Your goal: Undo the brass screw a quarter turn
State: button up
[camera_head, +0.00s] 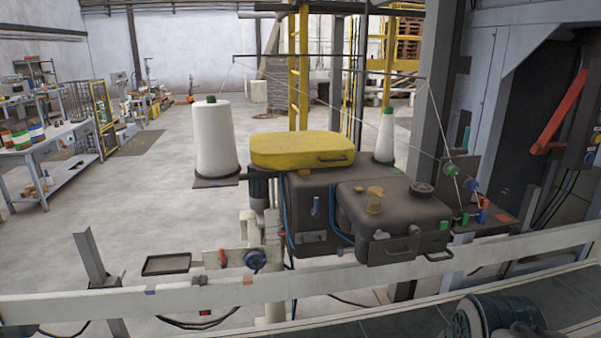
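A brass-coloured upright cylindrical fitting with a wider cap (375,198) stands on top of the dark grey machine housing (412,218), right of centre. Which of the two is the brass screw, I cannot tell; any slot or turn mark is too small to see. My gripper is not in view, so its opening and its distance from the brass parts are not shown.
A pale horizontal rail (370,285) runs across the front, below the housing. Thin threads stretch above the housing to coloured guides (452,170). A small black tray (167,264) is at left.

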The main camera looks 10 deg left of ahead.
aim_at(302, 173)
jog(key=u, duration=2.05)
jog(key=i, duration=1.15)
jog(key=z, duration=1.75)
